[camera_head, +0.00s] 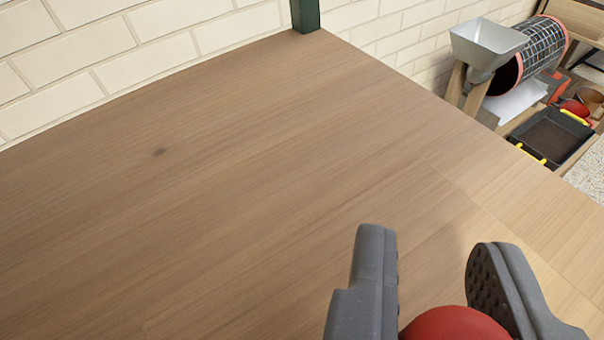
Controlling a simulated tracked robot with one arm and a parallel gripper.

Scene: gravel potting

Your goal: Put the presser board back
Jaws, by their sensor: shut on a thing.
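My gripper (434,248) is at the bottom right, over the wooden bench top. Its two grey fingers are shut on a red rounded knob (455,326), which looks like the handle of the presser board. Only the top of the knob shows between the fingers. The flat part of the board is below the picture edge, so its height above the bench and its tilt cannot be told.
The wooden bench top (190,215) is bare in view, with one small dark spot. A dark green post (305,15) stands at its back corner against a white brick wall (150,45). Beyond the right edge are a metal hopper (488,45), a mesh drum (530,55) and a black tray (535,150).

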